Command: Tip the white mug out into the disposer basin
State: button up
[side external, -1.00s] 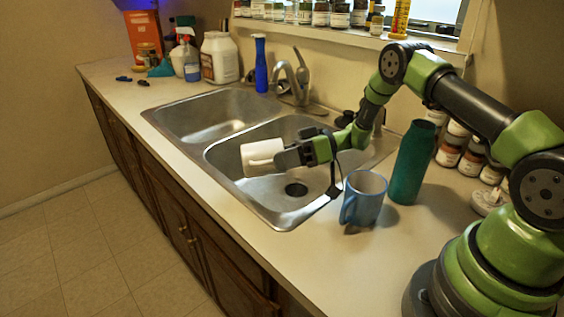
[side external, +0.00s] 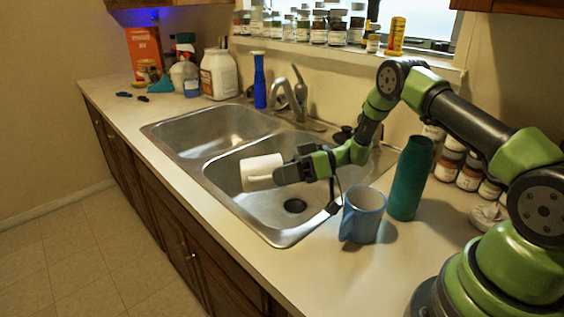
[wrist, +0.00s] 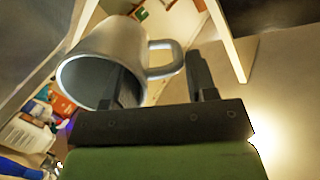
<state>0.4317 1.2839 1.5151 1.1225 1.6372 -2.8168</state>
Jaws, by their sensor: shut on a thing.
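The white mug (side external: 261,167) is held on its side above the right-hand basin, off the basin floor. My gripper (side external: 281,176) is shut on it, coming from the right. In the wrist view the mug (wrist: 126,45) shows its dark mouth at lower left and its handle at right. One finger overlaps the mouth; the other is beyond the handle, with the gripper (wrist: 162,80) spanning the wall and handle side. The disposer basin seems to be this right-hand basin (side external: 272,222), with a dark drain (side external: 295,206) below and right of the mug. The mug's contents cannot be seen.
A blue mug (side external: 364,215) and a teal bottle (side external: 411,178) stand on the counter right of the basin. The faucet (side external: 292,98) and a blue bottle (side external: 260,80) stand behind the sink. The left basin (side external: 200,135) is empty.

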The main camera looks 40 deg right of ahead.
aim_at(257, 167)
jog(key=r+h, duration=0.1)
jog(key=w+a+g+h, duration=0.1)
jog(key=shift+a+r+g+h, duration=0.2)
jog(key=shift+r+g+h, duration=0.1)
jog(key=shift+r, duration=0.1)
jog(key=shift+w+a+r+g+h, duration=0.35)
jog(key=shift+g+h, duration=0.25)
jog(key=shift+h, duration=0.3)
jog(key=h, duration=0.1)
jog(key=g+h, duration=0.1)
jog(key=a, duration=0.1)
jog(key=shift+w+a+r+g+h, duration=0.1)
jog(key=shift+w+r+g+h, duration=0.15)
jog(key=shift+w+g+h, duration=0.15)
jog(key=shift+w+a+f+g+h, duration=0.1)
jog(key=shift+a+g+h, duration=0.15)
jog(key=shift+g+h, duration=0.25)
jog(key=shift+w+a+f+g+h, duration=0.1)
jog(key=shift+f+g+h, duration=0.15)
jog(key=shift+h, duration=0.3)
jog(key=shift+w+a+f+g+h, duration=0.1)
jog(key=shift+g+h, duration=0.25)
jog(key=shift+h, duration=0.2)
notch_tip(257, 167, down, 2)
jog(key=g+h, duration=0.1)
jog(key=h, duration=0.1)
jog(key=g+h, duration=0.1)
jog(key=shift+f+m+g+h, duration=0.2)
jog(key=shift+m+g+h, duration=0.1)
jog(key=shift+g+h, duration=0.1)
